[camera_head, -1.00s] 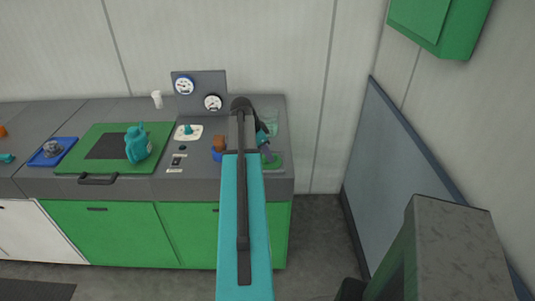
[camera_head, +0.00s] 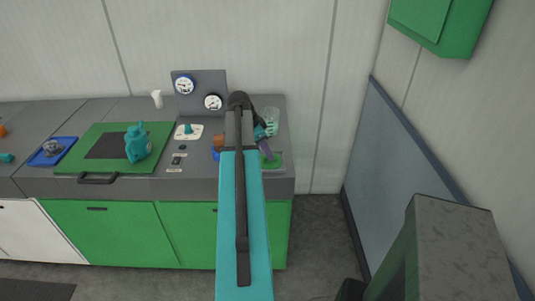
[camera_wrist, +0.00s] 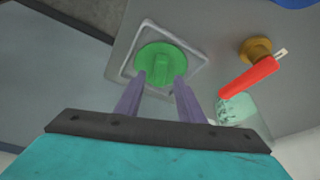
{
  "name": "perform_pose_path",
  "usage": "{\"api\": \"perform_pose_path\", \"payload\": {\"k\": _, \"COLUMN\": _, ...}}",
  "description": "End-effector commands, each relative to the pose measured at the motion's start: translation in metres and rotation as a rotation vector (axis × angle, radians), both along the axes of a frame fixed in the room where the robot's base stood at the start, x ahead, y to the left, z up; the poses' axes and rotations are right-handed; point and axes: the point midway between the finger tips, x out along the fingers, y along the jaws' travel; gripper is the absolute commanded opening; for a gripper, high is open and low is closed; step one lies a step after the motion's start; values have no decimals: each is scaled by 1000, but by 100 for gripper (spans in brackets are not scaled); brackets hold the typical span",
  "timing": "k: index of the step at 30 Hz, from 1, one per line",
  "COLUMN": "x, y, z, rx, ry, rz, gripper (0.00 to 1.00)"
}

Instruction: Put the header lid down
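In the wrist view, a round green lid (camera_wrist: 155,54) with a raised grip bar lies on or just above a pale square frame on the grey surface. I cannot tell whether it is fully seated. My gripper (camera_wrist: 161,78) points at it, with its two purple fingers apart on either side of the bar. Gaps seem to show between fingers and bar. In the head view, my gripper (camera_head: 267,150) is low over the right front of the counter, beside a green patch (camera_head: 273,163). My arm hides part of that spot.
A red lever (camera_wrist: 249,76) on a brass fitting and a clear glass (camera_wrist: 238,108) stand close right of the fingers. The glass also shows in the head view (camera_head: 272,115). A gauge panel (camera_head: 200,81) stands behind. A teal jug (camera_head: 137,144) is on the left.

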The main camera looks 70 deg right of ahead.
Motion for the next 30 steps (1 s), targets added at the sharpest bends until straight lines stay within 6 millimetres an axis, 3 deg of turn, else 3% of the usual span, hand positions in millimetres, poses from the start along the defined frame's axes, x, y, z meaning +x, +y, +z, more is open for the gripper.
{"api": "perform_pose_path", "payload": {"k": 21, "x": 24, "y": 22, "z": 77, "rx": -2, "ry": -1, "rz": 1, "gripper": 35}}
{"api": "perform_pose_path", "payload": {"k": 30, "x": 28, "y": 26, "z": 91, "rx": 0, "ry": 0, "rz": 1, "gripper": 35}}
